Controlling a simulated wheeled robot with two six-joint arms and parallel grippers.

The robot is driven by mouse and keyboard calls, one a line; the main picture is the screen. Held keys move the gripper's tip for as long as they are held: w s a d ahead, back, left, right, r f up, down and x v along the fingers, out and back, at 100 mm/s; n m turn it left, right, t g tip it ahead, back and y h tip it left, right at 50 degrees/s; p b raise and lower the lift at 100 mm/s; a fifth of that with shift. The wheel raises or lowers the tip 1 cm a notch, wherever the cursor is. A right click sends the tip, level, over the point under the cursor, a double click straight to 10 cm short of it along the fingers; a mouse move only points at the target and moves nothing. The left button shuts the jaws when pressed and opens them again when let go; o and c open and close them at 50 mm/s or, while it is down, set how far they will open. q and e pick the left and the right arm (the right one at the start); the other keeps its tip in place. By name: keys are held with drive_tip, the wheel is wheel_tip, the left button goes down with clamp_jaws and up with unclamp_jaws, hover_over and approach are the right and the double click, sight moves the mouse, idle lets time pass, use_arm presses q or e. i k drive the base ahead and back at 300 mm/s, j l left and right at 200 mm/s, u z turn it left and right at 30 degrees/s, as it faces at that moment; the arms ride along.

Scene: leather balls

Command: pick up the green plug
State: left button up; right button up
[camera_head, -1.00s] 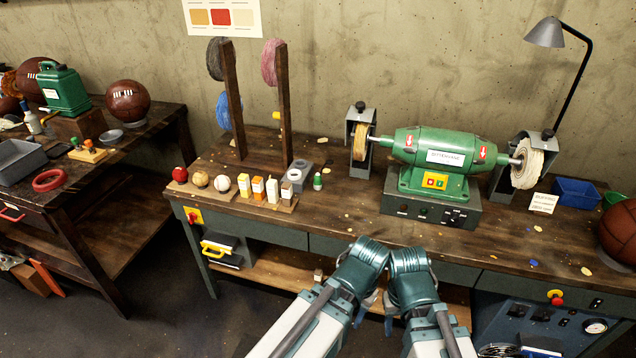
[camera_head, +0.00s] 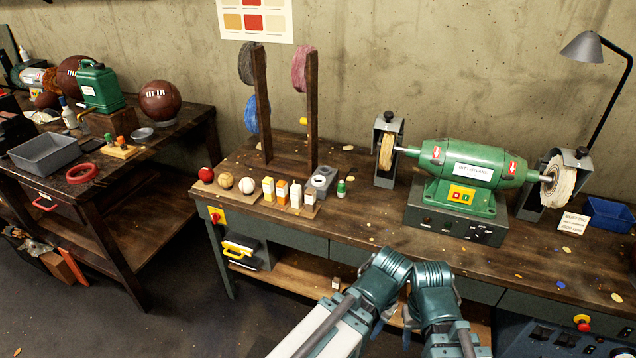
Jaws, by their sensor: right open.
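A small green plug (camera_head: 108,138) stands on a light wooden board (camera_head: 122,152) on the left table. An orange-topped plug (camera_head: 121,141) stands right beside it. My two arms come in from the bottom centre, in front of the right-hand bench and far from the plug. My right gripper (camera_head: 409,318) is low in the picture, mostly covered by the arm links, open and apart from any object. Of my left gripper (camera_head: 380,325) only a small bluish part shows behind the arm, so its jaws are hidden.
A grey bin (camera_head: 45,152), red ring (camera_head: 82,173), small bowl (camera_head: 142,134) and green canister (camera_head: 100,87) surround the board. Open floor lies between the tables.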

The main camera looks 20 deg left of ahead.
sight(341, 192)
drive_tip(key=j+z, duration=0.1)
drive_tip(key=z, duration=0.2)
drive_tip(key=i+j+z, duration=0.1)
drive_tip(key=z, duration=0.2)
drive_tip(key=i+j+z, duration=0.2)
drive_tip(key=j, duration=0.4)
drive_tip(key=j+z, duration=0.15)
drive_tip(key=j, duration=0.45)
drive_tip(key=j+z, duration=0.2)
drive_tip(key=j, duration=0.95)
drive_tip(key=i+j, duration=0.15)
drive_tip(key=j, duration=0.4)
